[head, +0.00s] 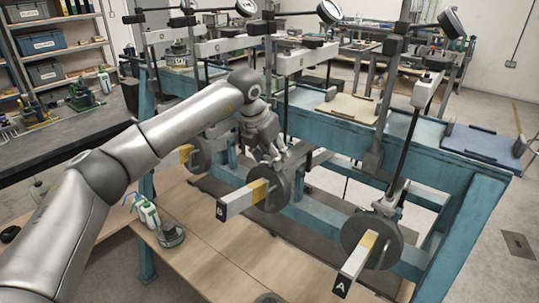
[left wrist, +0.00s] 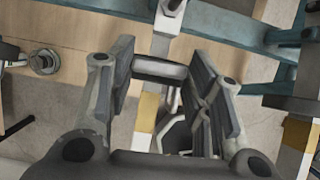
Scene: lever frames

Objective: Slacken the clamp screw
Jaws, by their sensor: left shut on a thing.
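My left gripper (head: 274,157) is at the middle lever frame, just above and behind the round weight (head: 271,190) on lever B (head: 238,202). The crosspiece spans between the pads. Beyond it lies the lever with its yellow band (left wrist: 148,112). In the head view the fingers hide the screw. My right gripper is not in view.
Lever A (head: 352,268) with its round weight (head: 371,240) sticks out at right. Another weight (head: 199,154) stands at left. The teal frame (head: 340,131) runs behind the levers.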

